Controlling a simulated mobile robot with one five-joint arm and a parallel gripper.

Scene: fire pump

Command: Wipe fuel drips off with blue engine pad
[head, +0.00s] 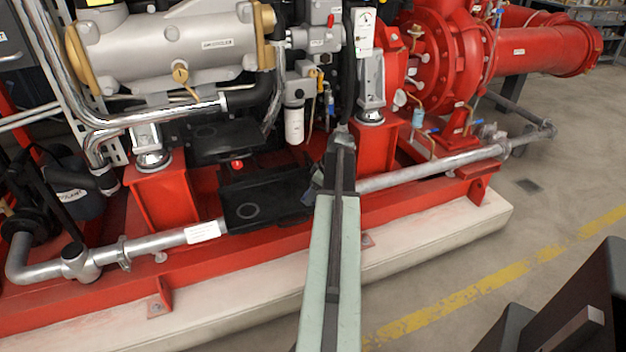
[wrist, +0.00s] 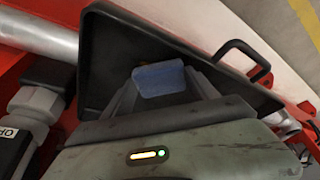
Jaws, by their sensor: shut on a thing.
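The blue engine pad (wrist: 159,79) shows in the wrist view between the fingertips of my gripper (wrist: 160,88), which is shut on it. The pad is over a black tray (wrist: 100,68) with raised walls; I cannot tell whether it touches the tray floor. In the head view my arm reaches forward to the engine, and my gripper (head: 318,178) is beside the right end of the black tray (head: 250,203). The pad is mostly hidden there. I cannot make out fuel drips for certain in either view.
A silver pipe (head: 425,168) runs along the red base frame (head: 400,208), in front of the engine. The frame sits on a pale concrete plinth (head: 445,235). A black handle (wrist: 243,52) stands at the tray's edge.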

